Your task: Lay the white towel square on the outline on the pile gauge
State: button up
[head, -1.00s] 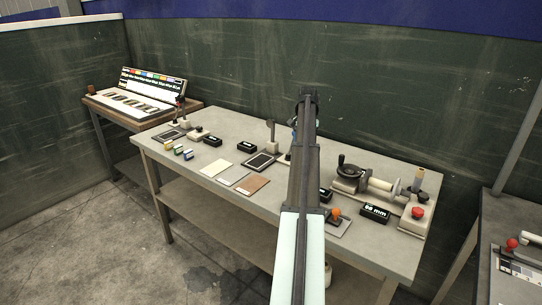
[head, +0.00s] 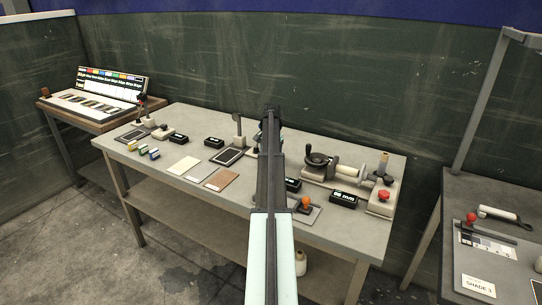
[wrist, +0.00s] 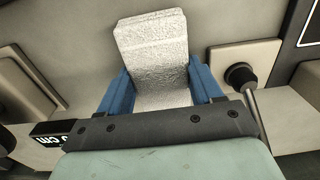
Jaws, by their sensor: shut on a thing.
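The white towel square (wrist: 152,50) is a pale, rough-textured piece between the blue fingers of my gripper (wrist: 165,92) in the wrist view. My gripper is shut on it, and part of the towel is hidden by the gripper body. In the head view my gripper (head: 270,118) is at the far end of my arm, above the back of the bench; the arm hides the towel there. A dark pad with a pale outline (head: 228,156) lies on the bench left of my arm, by an upright post. I cannot tell whether it is the pile gauge.
Cream (head: 184,164) and brown (head: 221,179) squares lie on the bench (head: 185,118). A crank device (head: 325,168) and a red-button block (head: 382,203) stand right of my arm. The wrist view shows a dark knob (wrist: 240,76) and a black display (wrist: 55,140) close by.

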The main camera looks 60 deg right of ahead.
jog(key=shift+f, duration=0.15)
jog(key=o, duration=1.1)
jog(key=shift+o, duration=0.2)
notch_tip(320, 180, up, 12)
jog(key=shift+f, duration=0.25)
jog(key=shift+r, duration=0.45)
jog(key=shift+c, duration=1.1)
